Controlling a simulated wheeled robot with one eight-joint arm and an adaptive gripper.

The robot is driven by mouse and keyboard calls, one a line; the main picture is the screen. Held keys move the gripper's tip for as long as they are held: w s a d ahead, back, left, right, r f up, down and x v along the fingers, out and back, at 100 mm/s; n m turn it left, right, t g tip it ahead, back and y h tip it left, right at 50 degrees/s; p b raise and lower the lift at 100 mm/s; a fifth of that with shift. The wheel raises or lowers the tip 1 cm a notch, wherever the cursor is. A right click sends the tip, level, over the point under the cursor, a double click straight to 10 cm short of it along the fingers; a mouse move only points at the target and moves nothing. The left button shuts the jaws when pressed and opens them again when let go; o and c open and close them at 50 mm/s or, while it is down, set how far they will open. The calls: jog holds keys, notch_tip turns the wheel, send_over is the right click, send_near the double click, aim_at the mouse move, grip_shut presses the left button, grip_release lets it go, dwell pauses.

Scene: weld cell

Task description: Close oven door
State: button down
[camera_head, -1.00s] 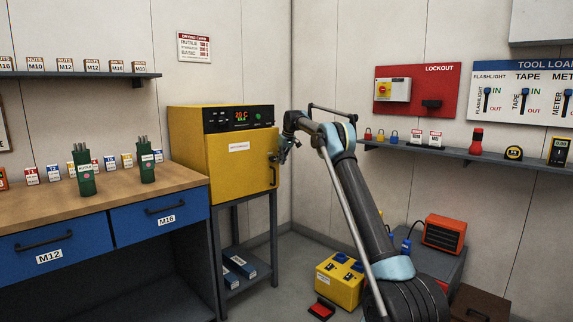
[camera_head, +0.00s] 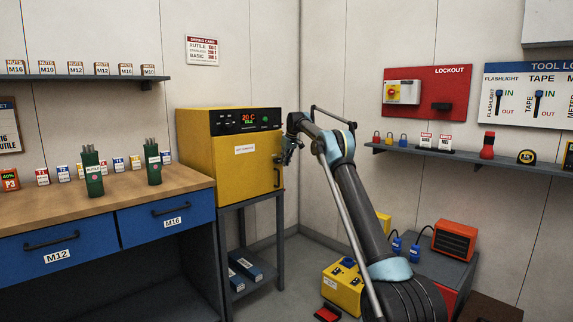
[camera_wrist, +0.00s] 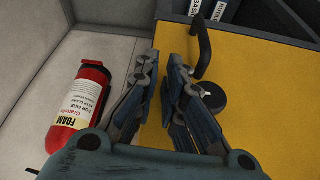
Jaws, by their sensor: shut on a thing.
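The yellow oven (camera_head: 195,150) stands on a grey stand beyond the bench. Its front door (camera_head: 240,180) looks flush with the body, or nearly so; any small gap cannot be told. The door's dark bar handle (camera_head: 278,178) is at its right edge. My gripper (camera_head: 287,153) is at that right edge, just above the handle. In the wrist view, the yellow door (camera_wrist: 270,95) fills the right, with the black handle (camera_wrist: 204,48) and a round black knob (camera_wrist: 208,97) beside the right finger. My gripper's fingers (camera_wrist: 163,105) lie either side of a yellow strip at the edge; the contact point is hidden.
A red fire extinguisher (camera_wrist: 78,108) is left of the fingers in the wrist view. A wooden-topped bench (camera_head: 120,190) with blue drawers is left of the oven. A wall shelf (camera_head: 420,153) and a yellow box (camera_head: 343,285) on the floor are right.

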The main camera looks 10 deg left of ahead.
jog(key=s+d+r+m, duration=0.1)
jog(key=s+d+r, duration=1.1)
jog(key=s+r, duration=0.15)
jog(key=s+d+r+m, duration=0.1)
jog(key=s+d, duration=0.2)
jog(key=s, duration=0.3)
jog(key=s+d+r+m+h, duration=0.1)
jog(key=s+d, duration=0.3)
jog(key=s, duration=0.3)
jog(key=s+d+r, duration=0.1)
jog(key=s+d, duration=0.2)
jog(key=s, duration=0.3)
jog(key=s+d+f+m, duration=0.1)
jog(key=s+d+f, duration=0.3)
jog(key=s, duration=0.6)
jog(key=s+d+f+m+h, duration=0.15)
jog(key=s+f, duration=0.35)
jog(key=s, duration=0.6)
jog(key=s+d+f+m, duration=0.1)
jog(key=s+d+f, duration=0.35)
jog(key=s, duration=0.55)
jog(key=s+d+f+m, duration=0.2)
jog(key=s+f, duration=1.5)
jog(key=shift+d+f+g, duration=0.25)
jog(key=shift+d+g, duration=0.05)
jog(key=shift+g, duration=0.1)
